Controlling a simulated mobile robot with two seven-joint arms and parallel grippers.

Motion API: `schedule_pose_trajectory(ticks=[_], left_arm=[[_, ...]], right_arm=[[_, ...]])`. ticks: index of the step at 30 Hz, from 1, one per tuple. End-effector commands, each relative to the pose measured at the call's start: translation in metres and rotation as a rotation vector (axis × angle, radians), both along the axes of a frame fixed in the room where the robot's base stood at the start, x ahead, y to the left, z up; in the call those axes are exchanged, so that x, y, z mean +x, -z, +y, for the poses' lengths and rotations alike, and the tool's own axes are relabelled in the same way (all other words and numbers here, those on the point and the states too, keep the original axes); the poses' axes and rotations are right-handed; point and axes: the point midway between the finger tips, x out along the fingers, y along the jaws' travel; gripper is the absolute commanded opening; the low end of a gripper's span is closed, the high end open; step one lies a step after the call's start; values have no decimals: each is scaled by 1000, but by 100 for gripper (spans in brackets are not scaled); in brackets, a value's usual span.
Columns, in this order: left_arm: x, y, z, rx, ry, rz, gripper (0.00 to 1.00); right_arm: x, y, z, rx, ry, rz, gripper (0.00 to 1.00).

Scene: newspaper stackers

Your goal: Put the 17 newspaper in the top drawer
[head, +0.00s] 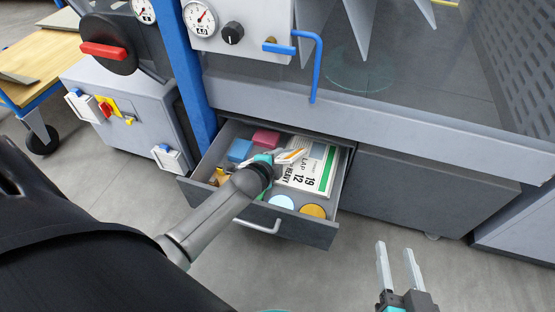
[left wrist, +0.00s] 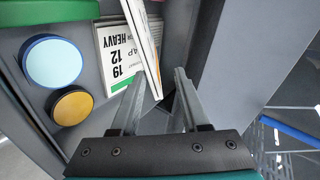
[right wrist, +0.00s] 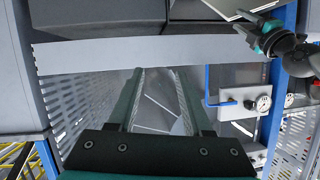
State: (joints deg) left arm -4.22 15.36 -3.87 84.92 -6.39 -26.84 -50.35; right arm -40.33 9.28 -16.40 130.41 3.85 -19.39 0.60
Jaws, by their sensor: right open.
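An open grey drawer (head: 285,230) sticks out below the machine. In it lies a white and green paper (head: 308,172) printed 19, 12 and HEAVY; it also shows in the left wrist view (left wrist: 115,62). A thin white paper with orange stripes (head: 290,156) is at my left gripper (head: 277,157). In the left wrist view this thin paper (left wrist: 145,45) stands tilted, nearly edge-on, between or just beyond the fingertips (left wrist: 160,80), which are apart. I cannot read a 17 anywhere. My right gripper (head: 398,252) is open and empty, over the floor right of the drawer.
The drawer also holds a pink block (head: 265,138), a blue block (head: 239,150), a light-blue disc (head: 281,202) and an orange disc (head: 313,211). A blue post (head: 193,80) stands left of it. A closed grey front (head: 410,190) is on the right. Floor in front is clear.

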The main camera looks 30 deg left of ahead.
Motion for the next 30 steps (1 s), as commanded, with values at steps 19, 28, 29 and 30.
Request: schedule_pose_trajectory(ticks=[19,28,29,30], left_arm=[[-10,-20,-2,-1,1,0,44],[-24,-30,-4,0,0,0,44],[-25,-31,-4,0,0,0,44],[-27,-32,-5,-1,-1,0,44]], right_arm=[[-1,6,-19,-105,8,172,50],[-10,10,-40,-191,26,334,50],[-11,10,-42,-198,28,349,50],[-13,10,-45,-209,31,371,50]])
